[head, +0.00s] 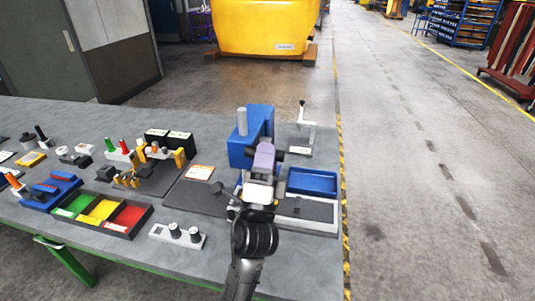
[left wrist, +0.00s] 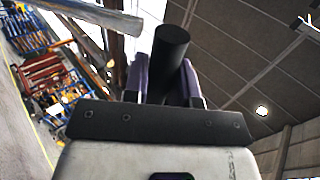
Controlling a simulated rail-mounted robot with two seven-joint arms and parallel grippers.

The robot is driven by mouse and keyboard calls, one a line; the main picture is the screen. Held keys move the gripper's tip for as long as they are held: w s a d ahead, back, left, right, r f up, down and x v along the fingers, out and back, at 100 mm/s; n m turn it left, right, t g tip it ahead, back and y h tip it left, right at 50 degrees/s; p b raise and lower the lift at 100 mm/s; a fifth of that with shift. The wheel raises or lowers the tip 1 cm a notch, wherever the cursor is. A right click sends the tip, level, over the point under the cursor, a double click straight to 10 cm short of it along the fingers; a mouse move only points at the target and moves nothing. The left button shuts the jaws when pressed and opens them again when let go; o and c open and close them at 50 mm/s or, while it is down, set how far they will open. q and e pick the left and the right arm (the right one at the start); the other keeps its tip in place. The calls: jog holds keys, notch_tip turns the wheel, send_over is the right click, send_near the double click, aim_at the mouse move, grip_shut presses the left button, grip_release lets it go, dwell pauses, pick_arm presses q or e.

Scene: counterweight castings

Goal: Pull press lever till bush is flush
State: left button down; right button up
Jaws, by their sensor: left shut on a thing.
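The blue arbor press (head: 240,150) stands near the right end of the bench, with a grey ram (head: 242,121) rising from its top. My left gripper (head: 264,156), with purple fingers, is in front of the press and hides part of it. In the left wrist view the fingers are shut on a black cylindrical handle (left wrist: 171,50), which I take as the press lever's grip. A pale metal bar (left wrist: 95,14) crosses the upper left there. The bush cannot be made out, so whether it is flush cannot be told. My right gripper is out of view.
A blue tray (head: 312,181) lies right of my gripper, and a small stand with a black-knobbed lever (head: 302,122) is behind it. A tri-colour bin (head: 103,212) and a white block with black knobs (head: 177,235) lie left. The bench's right edge is close.

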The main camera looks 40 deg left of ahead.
pick_arm(q)
jog(key=shift+w+f, duration=0.15)
jog(key=shift+f, duration=0.3)
jog(key=c, duration=1.2)
grip_release()
jog(key=shift+c, duration=0.2)
jog(key=shift+o, duration=0.7)
jog(key=shift+s+f, duration=0.1)
jog(key=shift+s, duration=0.1)
jog(key=shift+o, duration=0.9)
jog(key=shift+r, duration=0.2)
jog(key=b+v, duration=0.8)
jog(key=v, duration=0.6)
jog(key=shift+r, duration=0.15)
